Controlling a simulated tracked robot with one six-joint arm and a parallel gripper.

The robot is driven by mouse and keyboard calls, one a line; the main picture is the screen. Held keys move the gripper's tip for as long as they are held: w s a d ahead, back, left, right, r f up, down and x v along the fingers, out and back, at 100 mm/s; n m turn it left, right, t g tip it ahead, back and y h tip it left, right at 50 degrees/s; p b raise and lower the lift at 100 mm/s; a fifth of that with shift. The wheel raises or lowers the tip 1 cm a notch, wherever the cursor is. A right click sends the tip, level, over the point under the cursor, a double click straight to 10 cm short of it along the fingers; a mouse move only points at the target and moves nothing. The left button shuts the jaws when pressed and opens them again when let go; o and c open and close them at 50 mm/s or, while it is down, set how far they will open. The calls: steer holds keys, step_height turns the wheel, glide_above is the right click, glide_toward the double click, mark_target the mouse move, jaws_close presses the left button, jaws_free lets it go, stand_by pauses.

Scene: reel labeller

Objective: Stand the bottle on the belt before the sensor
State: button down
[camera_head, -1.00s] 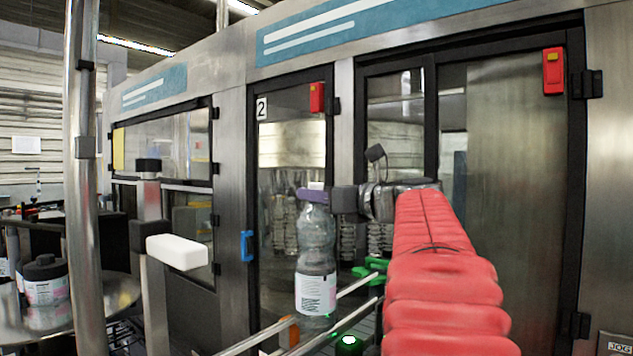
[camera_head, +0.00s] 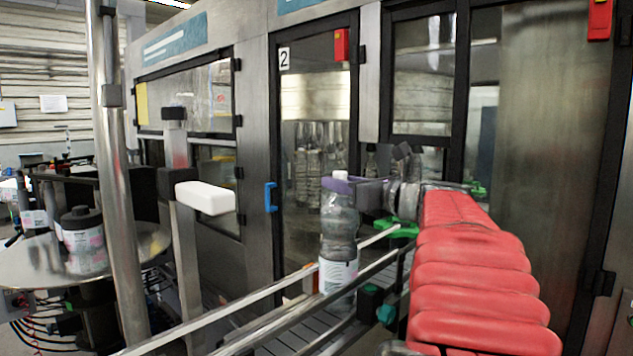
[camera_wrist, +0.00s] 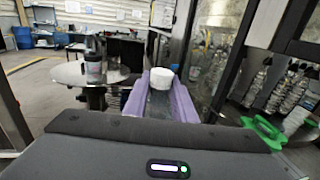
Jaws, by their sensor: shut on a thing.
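A clear bottle (camera_head: 340,235) with a white cap and a white label hangs upright below my gripper (camera_head: 338,185). The purple fingers are shut around its neck. In the wrist view the white cap (camera_wrist: 161,78) shows between both purple fingers. The belt (camera_head: 290,328) of grey slats runs between metal guide rails (camera_head: 225,313). The bottle's lower end is at the rails; I cannot tell whether it touches the belt. A white block (camera_head: 206,198) sits on a post left of the bottle. I cannot tell which part is the sensor.
A round metal table (camera_head: 30,262) with a dark-capped container (camera_head: 82,240) stands at left, behind a steel pole (camera_head: 118,180). The glazed machine doors (camera_head: 310,150) stand behind the bottle. A green part (camera_head: 403,230) sits by the rails, just right of the bottle.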

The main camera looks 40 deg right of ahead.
mark_target(345, 201)
steer(key=shift+f, duration=1.8)
steer(key=c, duration=1.9)
jaws_free()
steer(key=shift+f, duration=0.3)
steer(key=shift+c, duration=0.2)
steer(key=o, duration=0.5)
steer(key=shift+c, duration=0.2)
steer(key=shift+r, duration=0.1)
steer(key=shift+s, duration=0.7)
steer(key=s+a, duration=0.1)
steer(key=s, duration=0.9)
steer(key=shift+s+a, duration=0.2)
steer(key=shift+s, duration=0.1)
